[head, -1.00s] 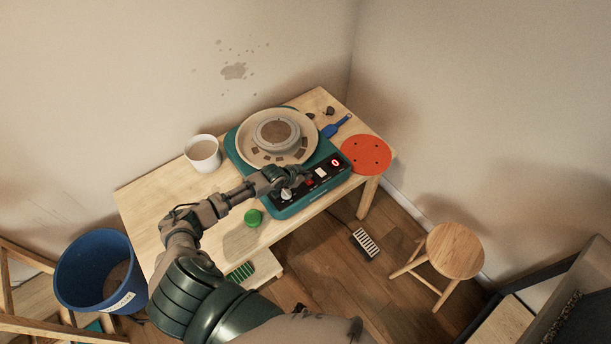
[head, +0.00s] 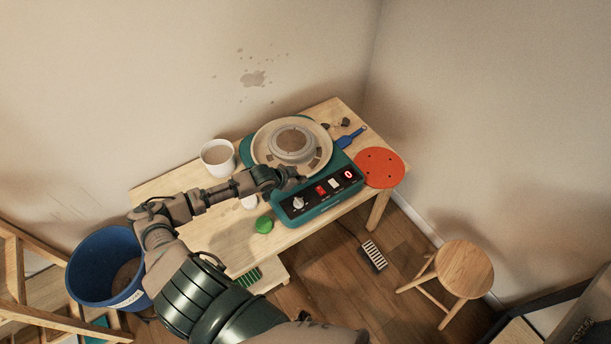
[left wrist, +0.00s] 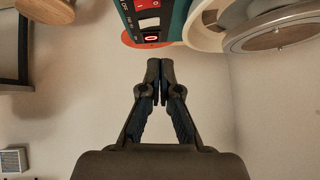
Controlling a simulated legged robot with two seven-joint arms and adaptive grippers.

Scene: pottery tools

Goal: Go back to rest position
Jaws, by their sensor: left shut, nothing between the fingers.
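My left gripper (head: 290,175) is in front of the pottery wheel, over the near left part of its tray. In the left wrist view the gripper (left wrist: 153,68) has its fingertips together with nothing between them. The teal pottery wheel (head: 318,204) stands on the wooden table (head: 226,248). My right gripper is in neither view.
A white cup (head: 218,160), a green round item (head: 264,224), a blue tool (head: 352,138) and a red disc (head: 380,167) lie around the wheel. A blue bucket (head: 104,270) stands left of the table. A wooden stool (head: 464,268) and a pedal (head: 374,256) are on the floor right.

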